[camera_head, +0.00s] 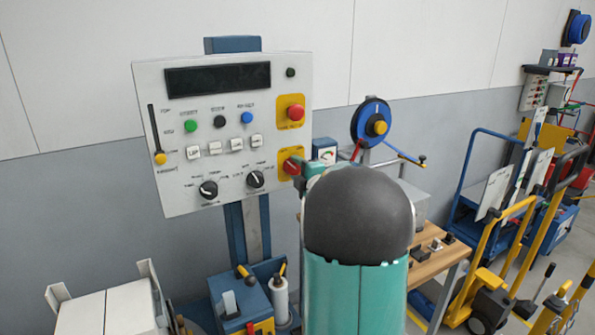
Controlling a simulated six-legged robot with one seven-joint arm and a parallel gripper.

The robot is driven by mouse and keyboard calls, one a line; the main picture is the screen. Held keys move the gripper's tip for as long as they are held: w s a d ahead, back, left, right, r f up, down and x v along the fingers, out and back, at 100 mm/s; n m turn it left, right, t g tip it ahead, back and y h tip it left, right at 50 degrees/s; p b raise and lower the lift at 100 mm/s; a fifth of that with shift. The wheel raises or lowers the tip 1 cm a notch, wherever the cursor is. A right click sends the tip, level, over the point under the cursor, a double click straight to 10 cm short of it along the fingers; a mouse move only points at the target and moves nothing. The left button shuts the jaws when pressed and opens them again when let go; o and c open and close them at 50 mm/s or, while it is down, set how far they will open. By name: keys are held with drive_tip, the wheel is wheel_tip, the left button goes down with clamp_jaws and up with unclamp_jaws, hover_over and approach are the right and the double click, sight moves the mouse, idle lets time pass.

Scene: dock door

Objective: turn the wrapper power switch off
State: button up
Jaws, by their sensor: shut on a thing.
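A white control panel (225,95) stands upright on a blue post. At its lower right is a yellow plate (284,155) with a red rotary switch (290,166), which I take to be the wrapper power switch; its label is too small to read. My teal gripper (298,170) reaches the switch from the right and is shut on it. The fingertips are small in view and partly hidden by my dark, rounded arm link. I cannot tell the switch's exact angle.
Above the switch is a red push button (295,112) on another yellow plate. Two black knobs (255,179) sit to the lower left. A blue reel (371,123) is right of the panel, above a wooden workbench (432,262). Yellow and blue hand trucks (485,250) crowd the right.

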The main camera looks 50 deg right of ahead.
drive_tip(key=shift+n, duration=0.5)
drive_tip(key=o, duration=1)
drive_tip(key=shift+d, duration=0.1)
drive_tip(key=shift+s, duration=0.1)
drive_tip(key=v, duration=1.3)
drive_tip(key=shift+s, duration=0.3)
